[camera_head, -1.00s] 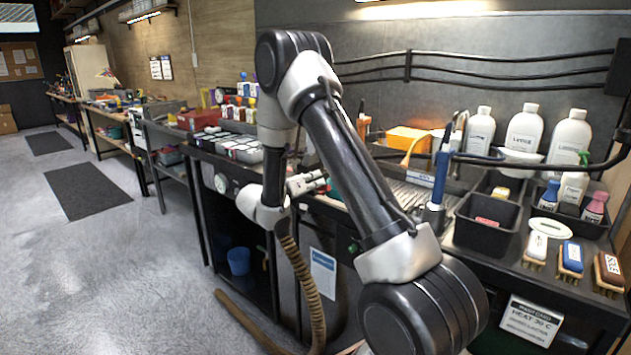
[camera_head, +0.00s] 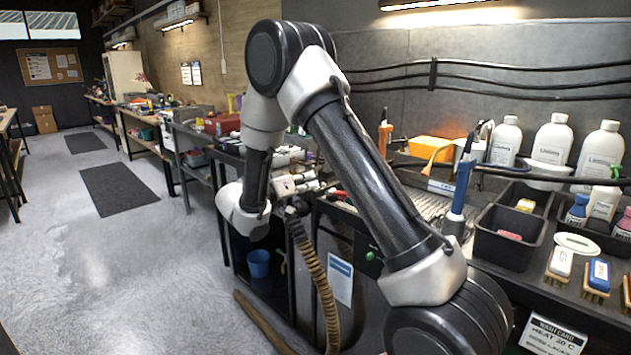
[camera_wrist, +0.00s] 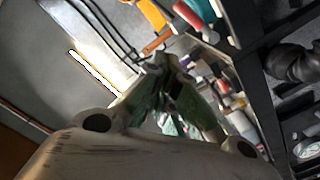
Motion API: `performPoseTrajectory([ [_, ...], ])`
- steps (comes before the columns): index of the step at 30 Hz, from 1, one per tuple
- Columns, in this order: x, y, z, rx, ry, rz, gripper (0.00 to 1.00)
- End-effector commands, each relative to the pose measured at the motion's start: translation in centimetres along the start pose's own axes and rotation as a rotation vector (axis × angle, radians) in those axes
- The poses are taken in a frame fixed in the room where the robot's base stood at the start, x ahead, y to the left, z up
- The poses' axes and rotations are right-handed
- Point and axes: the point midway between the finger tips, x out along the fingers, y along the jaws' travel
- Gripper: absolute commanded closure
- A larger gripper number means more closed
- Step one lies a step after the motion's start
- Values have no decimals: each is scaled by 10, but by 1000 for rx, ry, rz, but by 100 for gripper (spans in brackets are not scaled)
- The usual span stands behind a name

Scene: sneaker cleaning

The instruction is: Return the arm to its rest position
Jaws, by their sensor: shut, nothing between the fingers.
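My arm is folded, with its black and light grey links crossing the middle of the head view. My gripper (camera_head: 312,185) is at its lower left end, small in the picture and pointing right toward the workbench front. In the wrist view the fingers (camera_wrist: 165,65) come together at their tips with nothing between them. The bench surface and its items show tilted beyond them.
The wash bench (camera_head: 625,275) runs along the right with a black bin (camera_head: 505,250), brushes (camera_head: 597,275) and white bottles (camera_head: 550,140). A blue bucket (camera_head: 258,263) stands under the bench. A brown hose (camera_head: 318,275) hangs below my gripper. Open floor lies left, with dark mats (camera_head: 118,188).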

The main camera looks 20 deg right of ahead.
Motion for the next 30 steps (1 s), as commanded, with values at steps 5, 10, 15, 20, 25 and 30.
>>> performPoseTrajectory([
  [5, 0, 0, 0, 0, 0, 0, 100],
  [10, 0, 0, 0, 0, 0, 0, 100],
  [15, 0, 0, 0, -14, 0, 0, 100],
  [20, 1, -2, 7, -227, -29, -14, 100],
  [25, 8, 16, 71, -685, -258, -56, 100],
  [30, 1, 79, 116, -1005, -563, -238, 100],
])
